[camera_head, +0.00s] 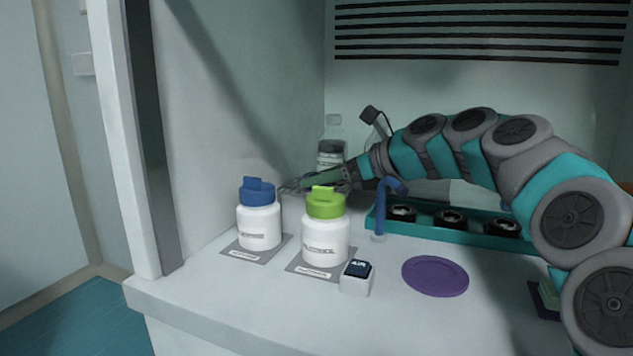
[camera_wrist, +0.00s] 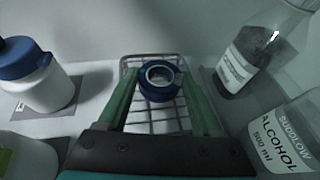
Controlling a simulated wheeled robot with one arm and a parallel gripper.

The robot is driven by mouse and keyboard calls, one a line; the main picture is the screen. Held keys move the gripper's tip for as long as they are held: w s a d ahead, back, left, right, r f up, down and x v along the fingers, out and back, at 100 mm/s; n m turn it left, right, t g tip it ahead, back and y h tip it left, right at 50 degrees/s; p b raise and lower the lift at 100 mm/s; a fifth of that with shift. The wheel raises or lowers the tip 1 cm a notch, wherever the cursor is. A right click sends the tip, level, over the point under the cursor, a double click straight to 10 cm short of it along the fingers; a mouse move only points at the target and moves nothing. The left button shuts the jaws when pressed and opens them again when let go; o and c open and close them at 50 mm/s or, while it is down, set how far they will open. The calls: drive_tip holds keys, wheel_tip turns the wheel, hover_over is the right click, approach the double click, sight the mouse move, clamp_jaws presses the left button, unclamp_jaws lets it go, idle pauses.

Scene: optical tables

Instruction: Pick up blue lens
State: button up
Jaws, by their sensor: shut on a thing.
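The blue lens (camera_wrist: 158,94) is a dark blue ring with a clear centre. In the wrist view it sits between the two green fingers of my gripper (camera_wrist: 161,80), which are shut on it from left and right. A wire rack (camera_wrist: 160,126) lies beneath it; I cannot tell whether the lens still touches the wires. In the head view my gripper (camera_head: 318,181) reaches left over the rack (camera_head: 293,186), partly behind the green-capped bottle. I cannot make out the lens in the head view.
A blue-capped bottle (camera_head: 259,222) and a green-capped bottle (camera_head: 325,235) stand in front of the rack. Glass bottles, including one labelled alcohol (camera_wrist: 285,135), stand close on the right in the wrist view. A teal tray (camera_head: 450,234) and purple disc (camera_head: 435,277) lie to the right.

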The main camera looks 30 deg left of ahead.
drive_tip(key=shift+c, duration=1.4)
drive_tip(key=shift+r, duration=0.15)
wheel_tip(320, 180, up, 3)
drive_tip(key=p, duration=0.3)
drive_tip(key=shift+p, duration=0.3)
wheel_tip(320, 180, up, 7)
